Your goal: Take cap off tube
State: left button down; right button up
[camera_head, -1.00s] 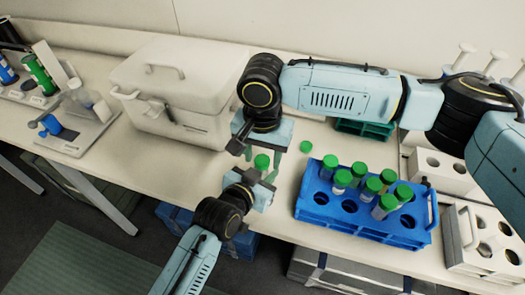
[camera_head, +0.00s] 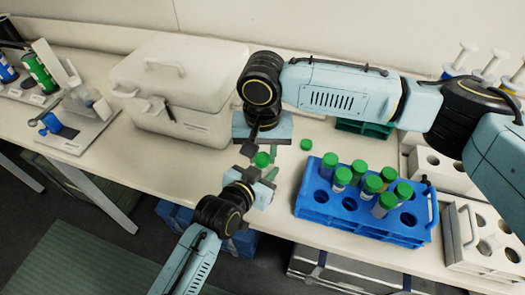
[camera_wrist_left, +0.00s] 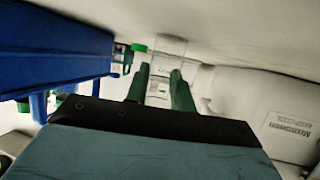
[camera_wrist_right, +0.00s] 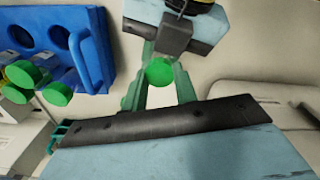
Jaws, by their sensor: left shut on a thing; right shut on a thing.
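A tube's green cap (camera_head: 262,159) shows between my two grippers, above the bench's front part. My left gripper (camera_head: 260,174) comes from below and is shut on the tube; its body is mostly hidden in the head view. In the left wrist view a pale, clear shape, seemingly the tube (camera_wrist_left: 158,90), stands between the green fingers. My right gripper (camera_head: 264,152) reaches down from above and is shut at the cap. In the right wrist view the cap (camera_wrist_right: 159,72) sits between its fingers, with my left gripper (camera_wrist_right: 163,50) close behind. I cannot tell whether cap and tube are apart.
A blue rack (camera_head: 325,207) with several green-capped tubes stands to the right. A loose green cap (camera_head: 306,144) lies on the bench behind it. A white cooler box (camera_head: 165,75) stands at the back left. White racks (camera_head: 480,240) are at far right.

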jog(key=o, duration=1.1)
